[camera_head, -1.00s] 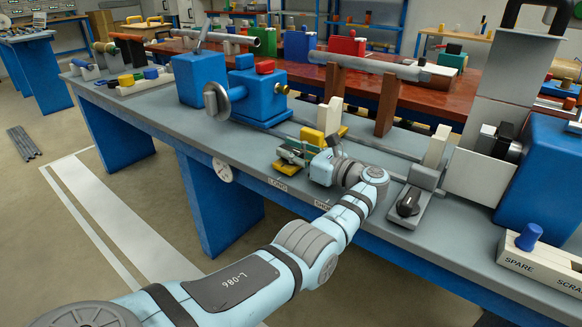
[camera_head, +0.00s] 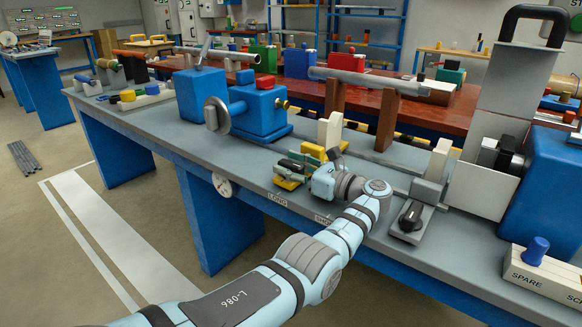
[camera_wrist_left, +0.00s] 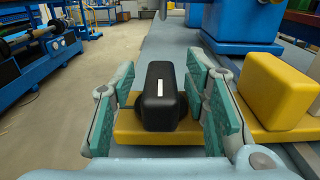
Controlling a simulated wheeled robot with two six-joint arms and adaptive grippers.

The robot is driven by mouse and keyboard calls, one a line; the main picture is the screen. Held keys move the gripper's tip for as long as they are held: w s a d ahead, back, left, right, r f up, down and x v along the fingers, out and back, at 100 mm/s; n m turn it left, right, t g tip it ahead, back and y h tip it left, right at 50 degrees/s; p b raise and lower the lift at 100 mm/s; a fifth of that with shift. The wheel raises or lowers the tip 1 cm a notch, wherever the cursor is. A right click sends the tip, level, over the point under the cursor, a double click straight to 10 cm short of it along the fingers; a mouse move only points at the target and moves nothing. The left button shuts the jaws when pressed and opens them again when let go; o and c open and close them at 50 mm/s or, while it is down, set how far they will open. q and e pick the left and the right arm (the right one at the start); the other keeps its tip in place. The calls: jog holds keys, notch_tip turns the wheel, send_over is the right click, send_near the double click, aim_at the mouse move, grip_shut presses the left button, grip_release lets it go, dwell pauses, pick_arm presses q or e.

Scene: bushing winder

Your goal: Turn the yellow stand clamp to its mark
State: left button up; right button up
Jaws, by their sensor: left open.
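The yellow stand clamp shows in the left wrist view as a black knob (camera_wrist_left: 161,95) with a white line on top, over a yellow base (camera_wrist_left: 128,125). The white line points roughly straight away from the wrist camera. My left gripper (camera_wrist_left: 163,82) is open, with one green-padded finger on each side of the knob. A gap shows on both sides. In the head view the left gripper (camera_head: 302,162) is over the yellow base (camera_head: 287,183) and partly hides the knob (camera_head: 290,165). LONG (camera_head: 277,199) and SHORT (camera_head: 323,219) labels are on the bench edge. My right gripper is not in view.
A yellow block (camera_wrist_left: 280,90) is close to the right finger. A cream post (camera_head: 330,130) stands behind the gripper. A black knob on a grey slide (camera_head: 410,215) is to the right. A blue machine head (camera_head: 258,108) with a handwheel stands to the left on the grey bench.

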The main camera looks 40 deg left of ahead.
aim_at(291, 163)
pick_arm(q)
notch_tip(291, 163, up, 10)
jog(key=shift+r, duration=0.1)
jog(key=shift+d, duration=0.1)
dwell(0.5)
